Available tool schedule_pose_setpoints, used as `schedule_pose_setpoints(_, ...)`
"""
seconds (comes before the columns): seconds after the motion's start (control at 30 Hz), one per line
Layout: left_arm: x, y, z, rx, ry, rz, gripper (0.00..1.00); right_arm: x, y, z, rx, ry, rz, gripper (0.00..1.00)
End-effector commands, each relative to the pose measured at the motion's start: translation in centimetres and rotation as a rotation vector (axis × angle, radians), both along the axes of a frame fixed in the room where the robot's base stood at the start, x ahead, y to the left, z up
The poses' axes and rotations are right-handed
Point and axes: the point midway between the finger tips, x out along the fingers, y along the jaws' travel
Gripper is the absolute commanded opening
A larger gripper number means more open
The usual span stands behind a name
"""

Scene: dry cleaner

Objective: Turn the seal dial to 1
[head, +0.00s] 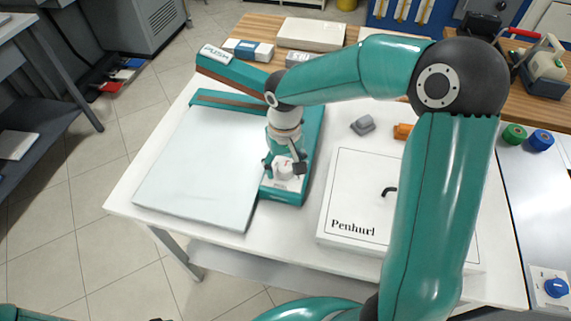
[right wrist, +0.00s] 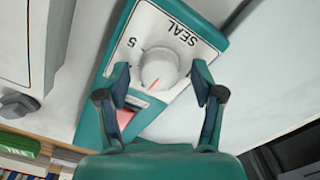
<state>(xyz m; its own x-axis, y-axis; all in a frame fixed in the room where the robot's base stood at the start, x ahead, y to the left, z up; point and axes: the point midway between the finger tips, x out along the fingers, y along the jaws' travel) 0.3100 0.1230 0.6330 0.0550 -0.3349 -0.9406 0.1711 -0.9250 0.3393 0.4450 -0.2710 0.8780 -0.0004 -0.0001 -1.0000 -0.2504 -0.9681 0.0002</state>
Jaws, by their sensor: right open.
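The seal dial (right wrist: 158,68) is a round white knob with a red pointer mark, on a white plate on the teal sealer (head: 312,130). In the right wrist view the plate reads SEAL, with a 5 beside the knob; the pointer is toward the bottom of the picture, slightly left. The number it points at is not readable. My right gripper (right wrist: 161,82) is open, its fingers on either side of the knob with gaps. In the head view the right gripper (head: 285,166) is over the sealer's near end, partly covering the dial. My left gripper is not seen.
The sealer's PUSH arm (head: 232,70) is raised at the back. A pale flat board (head: 195,165) lies left of the dial. A white Penhurl box (head: 345,205) stands to the right, with a grey object (head: 362,125) behind it.

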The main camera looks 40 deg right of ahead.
Motion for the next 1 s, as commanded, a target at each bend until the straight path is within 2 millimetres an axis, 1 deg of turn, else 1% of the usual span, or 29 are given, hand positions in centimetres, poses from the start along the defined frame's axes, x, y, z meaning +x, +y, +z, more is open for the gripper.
schedule_pose_setpoints(0.1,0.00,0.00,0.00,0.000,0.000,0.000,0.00,-0.02,0.01,-0.35,0.000,0.001,0.000,0.67)
schedule_pose_setpoints(0.3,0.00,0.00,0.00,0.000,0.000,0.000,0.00,0.00,0.03,-0.35,0.000,0.000,0.001,0.67)
schedule_pose_setpoints(0.33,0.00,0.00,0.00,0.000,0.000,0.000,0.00,0.00,0.04,-0.34,0.000,0.000,0.001,0.66)
schedule_pose_setpoints(0.67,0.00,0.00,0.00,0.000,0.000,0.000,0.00,0.03,0.07,-0.31,0.000,0.000,0.001,0.11)
schedule_pose_setpoints(0.7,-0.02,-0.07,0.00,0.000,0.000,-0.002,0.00,-0.05,-0.47,-0.31,0.000,0.000,-0.004,0.07)
schedule_pose_setpoints(1.0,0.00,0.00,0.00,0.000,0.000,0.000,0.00,0.02,-0.01,-0.29,-0.001,-0.001,0.034,0.07)
